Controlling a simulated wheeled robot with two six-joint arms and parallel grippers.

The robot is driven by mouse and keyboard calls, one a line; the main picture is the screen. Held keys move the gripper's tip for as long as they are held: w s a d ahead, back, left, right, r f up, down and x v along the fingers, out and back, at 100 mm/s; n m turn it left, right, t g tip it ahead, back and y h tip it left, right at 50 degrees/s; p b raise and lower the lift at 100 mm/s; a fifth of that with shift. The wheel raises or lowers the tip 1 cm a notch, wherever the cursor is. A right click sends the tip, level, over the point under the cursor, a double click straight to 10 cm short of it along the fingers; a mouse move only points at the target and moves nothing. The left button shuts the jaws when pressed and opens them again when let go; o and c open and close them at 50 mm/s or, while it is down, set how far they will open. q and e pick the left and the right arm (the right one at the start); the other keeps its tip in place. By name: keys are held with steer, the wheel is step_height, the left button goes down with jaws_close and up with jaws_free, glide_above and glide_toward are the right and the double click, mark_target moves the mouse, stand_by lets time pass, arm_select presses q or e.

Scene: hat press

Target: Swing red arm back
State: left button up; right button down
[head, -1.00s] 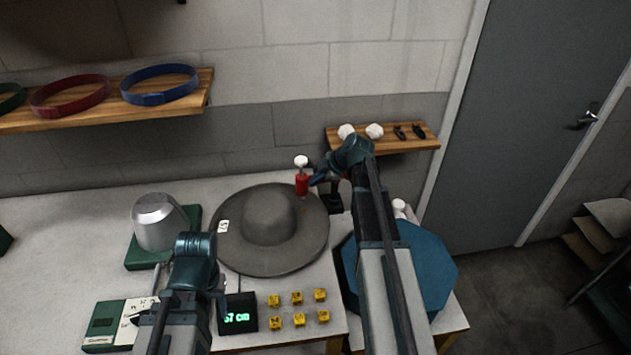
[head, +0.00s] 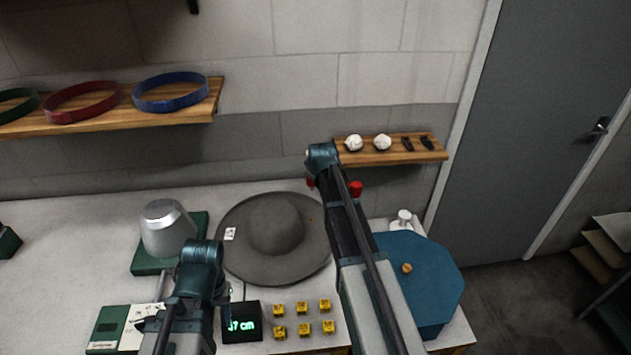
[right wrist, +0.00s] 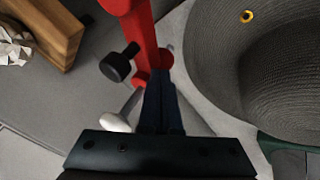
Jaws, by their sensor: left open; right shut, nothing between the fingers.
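The red arm (right wrist: 143,40) runs down from the top of the right wrist view, with a black knob (right wrist: 118,64) and a white-ended lever (right wrist: 115,121) beside it. In the head view red parts (head: 356,188) show on both sides of my right arm, which hides the rest. My right gripper (right wrist: 160,82) is shut and empty, its fingertips at the red arm's lower end; I cannot tell whether they touch. The wide grey hat (head: 265,262) lies left of it. My left gripper (head: 222,300) is open, low near the display, partly hidden by its own wrist.
A display (head: 242,322) and several yellow cubes (head: 302,308) lie in front of the hat. A metal block on a green base (head: 166,230) stands to its left. A blue octagonal stand (head: 425,270) is at right. A wooden shelf (head: 385,155) hangs behind.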

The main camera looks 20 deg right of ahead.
steer(key=shift+m+h, duration=0.5)
steer(key=shift+m, duration=0.1)
steer(key=shift+w+d, duration=1.5)
steer(key=shift+w, duration=0.25)
steer(key=shift+d, duration=0.1)
